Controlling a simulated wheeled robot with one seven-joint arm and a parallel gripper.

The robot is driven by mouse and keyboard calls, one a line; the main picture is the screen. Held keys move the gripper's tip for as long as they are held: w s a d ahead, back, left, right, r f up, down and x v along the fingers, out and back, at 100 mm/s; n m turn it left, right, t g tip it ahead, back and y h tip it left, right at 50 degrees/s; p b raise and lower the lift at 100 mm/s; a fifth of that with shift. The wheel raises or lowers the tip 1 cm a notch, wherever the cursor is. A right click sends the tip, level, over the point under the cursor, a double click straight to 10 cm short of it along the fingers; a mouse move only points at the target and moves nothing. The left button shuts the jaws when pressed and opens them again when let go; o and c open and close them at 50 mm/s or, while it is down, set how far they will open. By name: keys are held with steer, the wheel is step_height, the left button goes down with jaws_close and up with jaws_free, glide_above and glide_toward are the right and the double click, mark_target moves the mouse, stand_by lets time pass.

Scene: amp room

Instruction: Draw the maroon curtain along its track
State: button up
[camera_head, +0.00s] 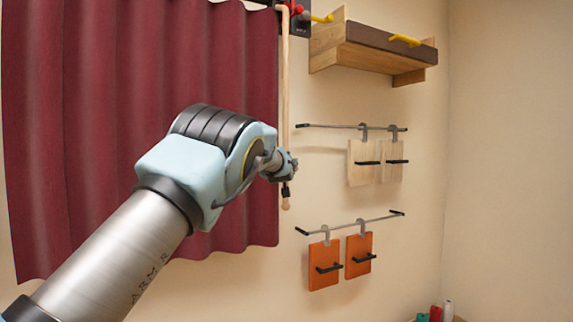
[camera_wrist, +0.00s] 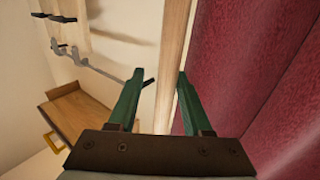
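The maroon curtain (camera_head: 70,110) hangs in folds at the left of the head view, and its right edge is beside a pale wooden wand (camera_head: 285,90). The wand hangs nearly upright and has a rounded lower end. My gripper (camera_head: 286,180) is at the lower part of the wand, partly hidden by my wrist. In the wrist view, my gripper (camera_wrist: 160,72) has its two green fingers apart. The wand (camera_wrist: 175,40) runs between them, closer to the right finger, with a gap on the left. The curtain (camera_wrist: 250,70) fills the right side there. The track is mostly out of view.
A wooden shelf (camera_head: 365,50) with yellow handles is on the wall at upper right. Below it, two rails (camera_head: 350,126) (camera_head: 350,224) carry pale boards (camera_head: 362,175) and orange boards (camera_head: 323,275). The wall right of these is bare.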

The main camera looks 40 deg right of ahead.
steer(key=shift+o, duration=0.4)
steer(key=shift+w+a, duration=0.1)
steer(key=b+v, duration=0.5)
steer(key=v, duration=0.6)
